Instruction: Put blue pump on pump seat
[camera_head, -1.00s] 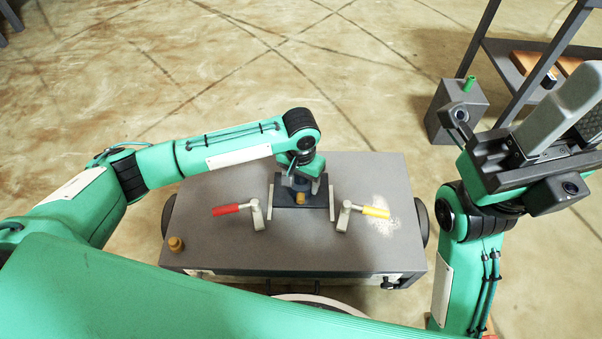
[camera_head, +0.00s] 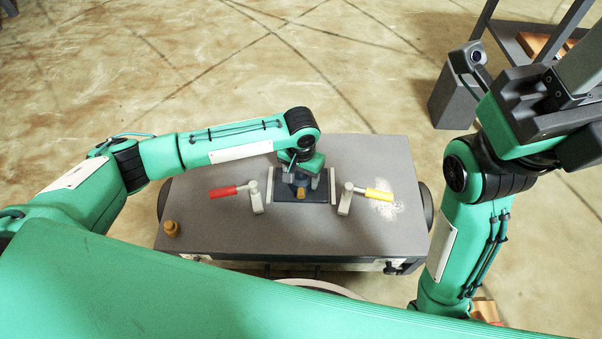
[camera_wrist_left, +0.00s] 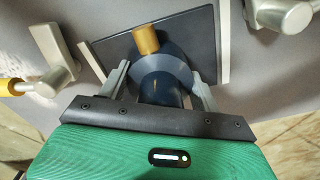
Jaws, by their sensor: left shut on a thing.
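The blue pump (camera_wrist_left: 165,68), a dark blue round body with a brass-coloured stub (camera_wrist_left: 146,40), is between my left gripper's fingers in the left wrist view. My left gripper (camera_head: 301,184) is shut on it, over the middle of the grey table. The pump seat (camera_head: 319,190), a dark plate between two light side rails, lies under the pump; it also shows in the left wrist view (camera_wrist_left: 103,55). Whether the pump's base touches the seat is hidden. My right gripper (camera_head: 585,75) is at the upper right, cut off by the frame edge, its fingertips not clear.
On the grey table (camera_head: 225,230), a red-handled clamp (camera_head: 230,191) stands left of the seat and a yellow-handled clamp (camera_head: 365,193) right of it. A small brass knob (camera_head: 171,229) is at the front left corner. A grey box (camera_head: 453,98) and a shelf (camera_head: 508,40) stand beyond.

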